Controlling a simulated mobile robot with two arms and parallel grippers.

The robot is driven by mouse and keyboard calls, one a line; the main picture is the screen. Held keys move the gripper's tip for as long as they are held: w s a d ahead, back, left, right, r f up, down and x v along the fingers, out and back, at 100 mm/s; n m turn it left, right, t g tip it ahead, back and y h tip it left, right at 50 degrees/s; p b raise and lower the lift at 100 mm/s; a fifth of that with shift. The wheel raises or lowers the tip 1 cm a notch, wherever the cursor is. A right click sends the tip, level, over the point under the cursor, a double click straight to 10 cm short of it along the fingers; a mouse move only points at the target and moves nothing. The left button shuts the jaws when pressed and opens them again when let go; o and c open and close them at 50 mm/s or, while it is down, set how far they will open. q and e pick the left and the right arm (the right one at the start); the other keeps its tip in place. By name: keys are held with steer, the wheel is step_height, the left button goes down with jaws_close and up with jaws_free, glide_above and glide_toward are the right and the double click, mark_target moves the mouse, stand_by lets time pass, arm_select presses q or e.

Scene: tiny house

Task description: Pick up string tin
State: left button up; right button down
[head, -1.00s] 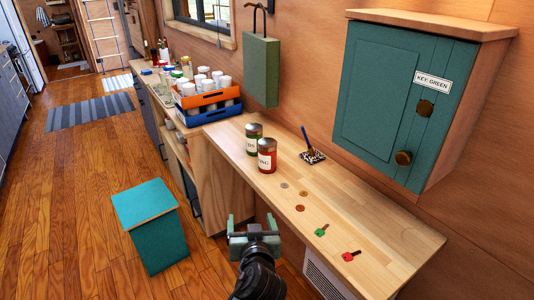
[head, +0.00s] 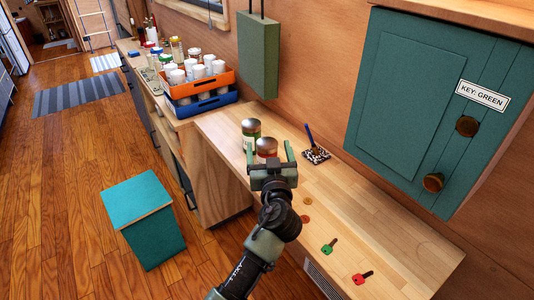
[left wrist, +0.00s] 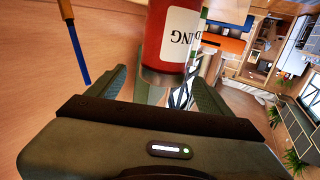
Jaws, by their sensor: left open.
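The string tin is the red tin (head: 266,146) with a white label and dark metal lid, upright on the wooden counter. In the left wrist view the red tin (left wrist: 168,45) shows upside down, with "ING" readable on its label. My left gripper (head: 269,152) is open, its two fingers on either side of the red tin's line of sight. In the left wrist view the tin lies between the gripper's fingers (left wrist: 158,92); I cannot tell whether they touch it. The gripper hides the tin's lower part in the head view. My right gripper is not in view.
A green tin (head: 251,130) stands close behind the red one. Orange (head: 207,86) and blue crates stand farther back. A teal cabinet (head: 410,110) overhangs the right.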

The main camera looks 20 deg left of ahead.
mark_target(267, 142)
arm_select(q)
steer(key=x, duration=0.3)
steer(key=shift+w+a, duration=0.1)
steer(key=shift+a, duration=0.05)
steer(key=c, duration=1.6)
jaws_close()
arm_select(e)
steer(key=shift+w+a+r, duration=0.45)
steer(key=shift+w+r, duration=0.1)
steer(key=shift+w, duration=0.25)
